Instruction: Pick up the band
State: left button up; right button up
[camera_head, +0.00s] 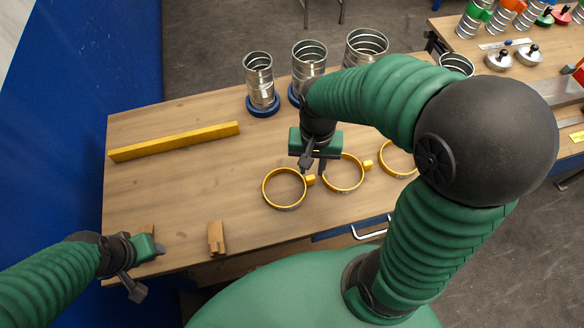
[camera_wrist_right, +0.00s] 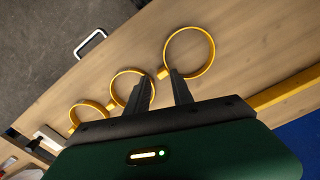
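Three yellow ring bands lie flat in a row on the wooden table: a left band (camera_head: 284,205), a middle band (camera_head: 343,190) and a right band (camera_head: 385,158), partly hidden by my right arm. In the right wrist view they are the left band (camera_wrist_right: 211,58), the middle band (camera_wrist_right: 113,87) and the right band (camera_wrist_right: 77,110). My right gripper (camera_head: 312,163) is over the table behind the left and middle bands. In the wrist view its two fingers (camera_wrist_right: 165,88) are apart with nothing between them. My left gripper (camera_head: 146,270) is over the table's front-left corner; its finger gap is unclear.
A yellow bar (camera_head: 175,142) lies at the back left of the table (camera_head: 190,190). A small wooden block (camera_head: 216,238) stands near the front edge. Metal spiral ducts (camera_head: 260,78) stand along the back edge. Another table (camera_head: 545,85) with ducts and parts is at right.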

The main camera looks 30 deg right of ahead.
notch_tip(320, 180, down, 4)
jog(key=s+a, duration=0.1)
jog(key=s, duration=0.1)
send_over(305, 193)
jog(key=a, duration=0.1)
notch_tip(305, 193, down, 5)
jog(key=shift+w+r, duration=0.1)
jog(key=f, duration=0.1)
jog(key=d+f, duration=0.1)
jog(key=f, duration=0.1)
jog(key=d+f, duration=0.1)
jog(key=f, duration=0.1)
jog(key=shift+s+f, duration=0.1)
jog(key=shift+s, duration=0.15)
jog(key=shift+w+a, duration=0.3)
jog(key=shift+a, duration=0.1)
jog(key=shift+c, duration=0.5)
jog(key=shift+a, duration=0.2)
jog(key=shift+c, duration=1.1)
jog(key=shift+s+a, duration=0.1)
jog(key=shift+a, duration=0.05)
grip_shut()
jog(key=shift+d, duration=0.45)
pick_arm(q)
jog(key=shift+s+a+f, duration=0.1)
jog(key=shift+s+a, duration=0.4)
jog(key=shift+s, duration=0.15)
jog(key=shift+a, duration=0.2)
pick_arm(e)
jog(key=shift+a, duration=0.2)
